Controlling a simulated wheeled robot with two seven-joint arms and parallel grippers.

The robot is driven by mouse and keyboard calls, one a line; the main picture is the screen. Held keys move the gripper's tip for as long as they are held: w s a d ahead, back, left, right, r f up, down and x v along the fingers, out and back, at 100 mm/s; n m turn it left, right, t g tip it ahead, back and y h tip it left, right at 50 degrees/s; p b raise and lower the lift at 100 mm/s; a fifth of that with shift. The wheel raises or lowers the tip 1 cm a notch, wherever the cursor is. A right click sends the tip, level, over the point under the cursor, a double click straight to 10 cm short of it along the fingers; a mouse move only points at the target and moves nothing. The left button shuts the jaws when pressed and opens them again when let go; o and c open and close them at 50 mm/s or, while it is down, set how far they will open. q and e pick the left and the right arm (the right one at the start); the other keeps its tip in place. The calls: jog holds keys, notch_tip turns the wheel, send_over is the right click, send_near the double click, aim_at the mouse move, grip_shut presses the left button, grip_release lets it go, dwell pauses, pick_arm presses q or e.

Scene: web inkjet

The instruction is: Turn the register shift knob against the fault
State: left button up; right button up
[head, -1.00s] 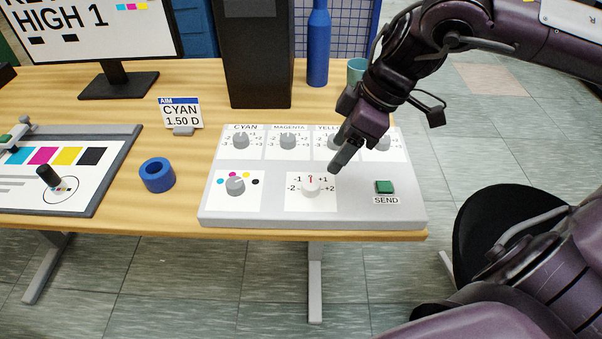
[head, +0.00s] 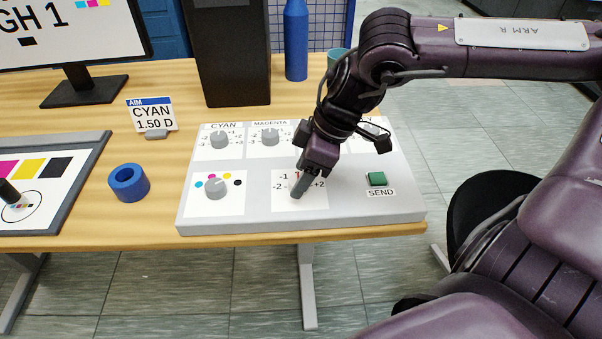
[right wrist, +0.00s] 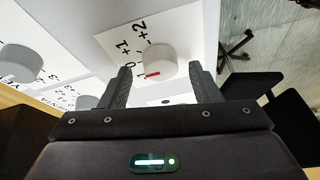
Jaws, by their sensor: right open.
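The register shift knob is a pale round knob with a red mark (right wrist: 158,63), on a white scale card (head: 284,203) at the console's lower middle. In the head view my right gripper hides most of it. My right gripper (head: 298,190) points down over the knob. In the right wrist view the open fingers (right wrist: 160,72) stand either side of the knob, with gaps showing; the red mark faces the gripper. The monitor (head: 70,30) is cut off and shows "GH 1" in the head view. My left gripper is not in view.
The grey console (head: 400,205) also bears a green SEND button (head: 377,179), a colour selector knob (head: 216,187) and a back row of knobs, including cyan (head: 219,139). A blue ring (head: 128,183) and an AIM card (head: 152,115) stand left. A blue bottle (head: 296,40) is behind.

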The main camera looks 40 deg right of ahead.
jog(key=shift+a+f, duration=0.15)
jog(key=shift+f, duration=0.2)
jog(key=c, duration=1)
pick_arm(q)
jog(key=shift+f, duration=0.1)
pick_arm(e)
jog(key=shift+n, duration=0.3)
jog(key=n+g, duration=0.1)
jog(key=n, duration=0.1)
jog(key=n+g+b, duration=0.1)
jog(key=n, duration=0.2)
jog(key=shift+w+n+y, duration=0.2)
jog(key=shift+n+y, duration=0.1)
jog(key=shift+y, duration=0.1)
jog(key=shift+n+g+b, duration=0.3)
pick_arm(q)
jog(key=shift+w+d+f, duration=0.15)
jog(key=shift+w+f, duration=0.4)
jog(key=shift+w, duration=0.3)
pick_arm(e)
jog(key=shift+n, duration=0.6)
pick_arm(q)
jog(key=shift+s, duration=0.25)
